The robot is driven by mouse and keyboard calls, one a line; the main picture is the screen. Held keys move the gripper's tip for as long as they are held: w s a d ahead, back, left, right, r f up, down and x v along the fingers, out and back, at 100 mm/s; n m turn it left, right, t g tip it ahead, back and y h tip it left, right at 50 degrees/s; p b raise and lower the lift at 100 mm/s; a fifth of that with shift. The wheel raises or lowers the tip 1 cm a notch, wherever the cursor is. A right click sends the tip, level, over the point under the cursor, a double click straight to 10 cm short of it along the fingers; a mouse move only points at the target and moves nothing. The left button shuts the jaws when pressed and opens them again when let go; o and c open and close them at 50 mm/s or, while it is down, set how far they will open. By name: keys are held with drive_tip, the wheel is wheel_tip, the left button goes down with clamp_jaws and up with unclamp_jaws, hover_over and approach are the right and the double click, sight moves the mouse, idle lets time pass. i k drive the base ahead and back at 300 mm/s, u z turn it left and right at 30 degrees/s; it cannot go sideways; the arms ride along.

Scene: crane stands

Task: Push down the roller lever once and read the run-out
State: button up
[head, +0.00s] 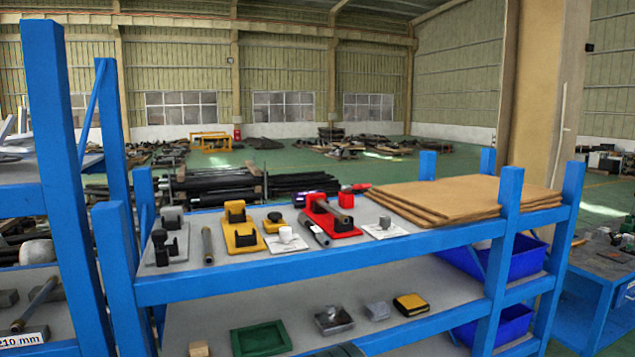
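Several small fixtures stand in a row on the top deck of the blue rack. A red fixture (322,221) with a dark upright and a grey-brown rod lying slantwise on it is right of the middle. A yellow fixture (243,236) with black parts stands left of it, and a grey fixture (166,245) with a black part stands at the far left. Behind the red fixture is a dark box with a purple-lit face (306,198), too small to read. I cannot tell which part is the roller lever. My gripper is not in view.
Brown sheets (450,198) are stacked on the deck's right. Blue posts (508,215) rise at the rack's corners. The lower shelf holds a green tray (260,339) and small blocks. Blue bins (500,262) sit at right. Loose rods and white cards lie among the fixtures.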

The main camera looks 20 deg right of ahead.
sight(347, 188)
drive_tip(key=z, duration=0.35)
drive_tip(key=i, duration=1)
drive_tip(key=z, duration=0.75)
